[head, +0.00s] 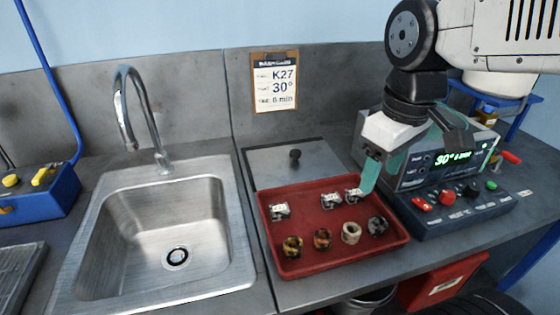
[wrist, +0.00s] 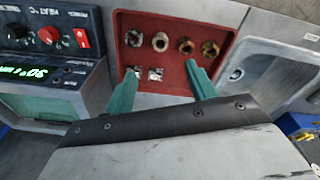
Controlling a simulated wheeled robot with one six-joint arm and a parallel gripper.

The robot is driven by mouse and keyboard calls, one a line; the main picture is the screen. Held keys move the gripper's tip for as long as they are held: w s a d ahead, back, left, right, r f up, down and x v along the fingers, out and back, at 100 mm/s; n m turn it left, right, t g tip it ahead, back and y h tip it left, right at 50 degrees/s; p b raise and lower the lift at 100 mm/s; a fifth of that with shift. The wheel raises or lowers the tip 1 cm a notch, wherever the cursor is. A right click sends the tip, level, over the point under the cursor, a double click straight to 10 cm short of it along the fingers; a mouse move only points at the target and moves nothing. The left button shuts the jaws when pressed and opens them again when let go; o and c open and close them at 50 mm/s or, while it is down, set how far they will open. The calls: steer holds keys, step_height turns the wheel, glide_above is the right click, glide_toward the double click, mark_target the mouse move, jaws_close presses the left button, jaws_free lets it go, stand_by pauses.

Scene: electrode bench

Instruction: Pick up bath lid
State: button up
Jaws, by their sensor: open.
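The bath lid (head: 270,165) is a flat grey metal plate with a black knob (head: 295,155) standing up from its middle. It lies flat on the bench behind the red tray in the head view. I cannot make it out in the wrist view, where my gripper's body covers the area below the tray. My gripper (head: 381,178) has teal fingers and is right of the lid, over the tray's right end and in front of the control unit. In the wrist view its fingers (wrist: 160,68) are spread apart with nothing held between them.
The red tray (head: 330,257) holds several small metal clips and ring-shaped parts. The sink (head: 115,240) with its tall faucet (head: 140,100) is on the left. The control unit (head: 415,175) with lit display stands on the right. A sign (head: 275,82) reads K27, 30°, 6 min.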

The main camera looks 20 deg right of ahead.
steer(key=w+a+n, duration=0.1)
steer(key=w+n, duration=0.5)
steer(key=w, duration=0.3)
steer(key=n+g, duration=0.1)
steer(key=n, duration=1.5)
glide_above(295, 151)
steer(key=f, duration=0.9)
steer(key=shift+s+a+f, duration=0.1)
steer(key=shift+a, duration=0.25)
steer(key=shift+w+f+n, duration=0.2)
steer(key=shift+f+n, duration=0.1)
steer(key=shift+f, duration=0.05)
steer(key=f, duration=0.7)
steer(key=shift+s+d+f, duration=0.2)
steer(key=shift+d, duration=0.2)
jaws_close()
